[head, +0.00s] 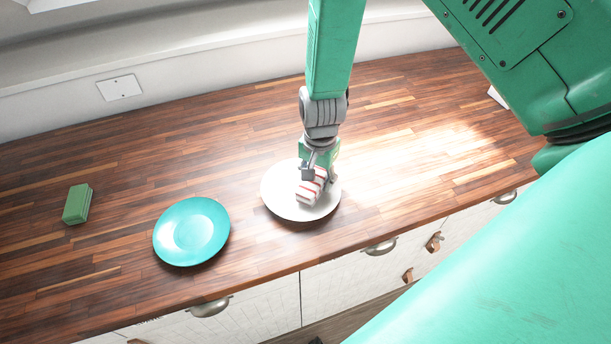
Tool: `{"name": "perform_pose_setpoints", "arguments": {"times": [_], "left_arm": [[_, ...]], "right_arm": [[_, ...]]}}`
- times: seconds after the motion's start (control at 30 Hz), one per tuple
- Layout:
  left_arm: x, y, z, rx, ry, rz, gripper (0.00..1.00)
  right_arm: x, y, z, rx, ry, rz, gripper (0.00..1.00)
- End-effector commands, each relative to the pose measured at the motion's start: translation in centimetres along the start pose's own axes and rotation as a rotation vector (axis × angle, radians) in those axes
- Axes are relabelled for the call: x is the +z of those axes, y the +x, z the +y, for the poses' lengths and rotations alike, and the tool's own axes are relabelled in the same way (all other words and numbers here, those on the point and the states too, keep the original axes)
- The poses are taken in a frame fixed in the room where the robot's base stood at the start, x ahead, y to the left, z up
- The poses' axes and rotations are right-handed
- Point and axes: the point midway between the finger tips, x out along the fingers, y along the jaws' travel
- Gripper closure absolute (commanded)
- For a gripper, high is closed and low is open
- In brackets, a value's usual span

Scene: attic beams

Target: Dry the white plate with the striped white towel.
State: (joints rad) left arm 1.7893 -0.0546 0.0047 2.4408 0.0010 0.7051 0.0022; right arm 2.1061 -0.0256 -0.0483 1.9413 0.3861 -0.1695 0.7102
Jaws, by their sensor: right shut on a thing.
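The white plate (284,207) lies on the wooden counter near its front edge, in the middle of the head view. The striped white towel (308,191), white with red stripes, is bunched up over the plate's right half. My right gripper (309,177) points down from above and is shut on the towel. The towel appears to rest on the plate; the exact contact is hidden beneath it. The gripper covers part of the plate's far rim. My left gripper is not in the head view.
A teal plate (191,231) lies on the counter (110,170) left of the white plate. A green sponge-like block (77,204) is at the far left. Drawers with metal handles (380,247) are below the front edge. The counter's right side is clear and sunlit.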

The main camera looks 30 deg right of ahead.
Motion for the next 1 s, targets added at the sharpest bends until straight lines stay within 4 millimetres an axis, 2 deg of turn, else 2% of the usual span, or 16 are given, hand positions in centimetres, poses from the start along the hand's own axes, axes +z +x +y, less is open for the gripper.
{"name": "perform_pose_setpoints", "arguments": {"times": [0.47, 0.73, 1.0], "left_arm": [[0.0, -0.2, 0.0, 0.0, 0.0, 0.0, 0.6], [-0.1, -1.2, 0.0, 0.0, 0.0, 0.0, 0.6], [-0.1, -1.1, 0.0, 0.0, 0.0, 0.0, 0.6]], "right_arm": [[-0.4, -0.2, 0.5, 0.001, 0.0, 0.0, 0.85], [-0.3, -2.9, 0.5, 0.0, 0.0, 0.001, 0.85], [-0.3, -5.0, 0.5, 0.0, 0.0, 0.0, 0.85]]}}
